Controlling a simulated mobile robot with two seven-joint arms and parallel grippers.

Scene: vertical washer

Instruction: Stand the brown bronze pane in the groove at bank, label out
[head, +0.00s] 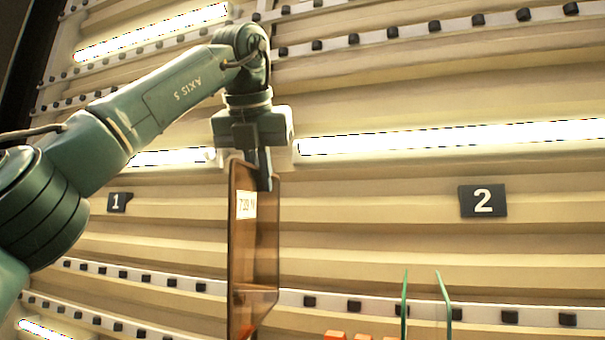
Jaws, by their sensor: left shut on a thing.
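A brown, see-through bronze pane (255,250) hangs upright below my left gripper (262,182) in the head view. The gripper is shut on the pane's top edge. A white label (246,205) shows near the pane's upper left corner, facing the camera; its writing is too small to read surely. The pane's lower end reaches the bottom of the picture, so what lies under it is hidden. The groove at the bank cannot be made out. My right gripper is not in view.
Plates marked 1 (119,202) and 2 (482,201) hang on the ribbed wall. Rails with dark rollers (354,307) run across it. Two green-edged glass panes (443,300) stand at lower right, near orange blocks (336,336). Bright light strips (450,137) cross the wall.

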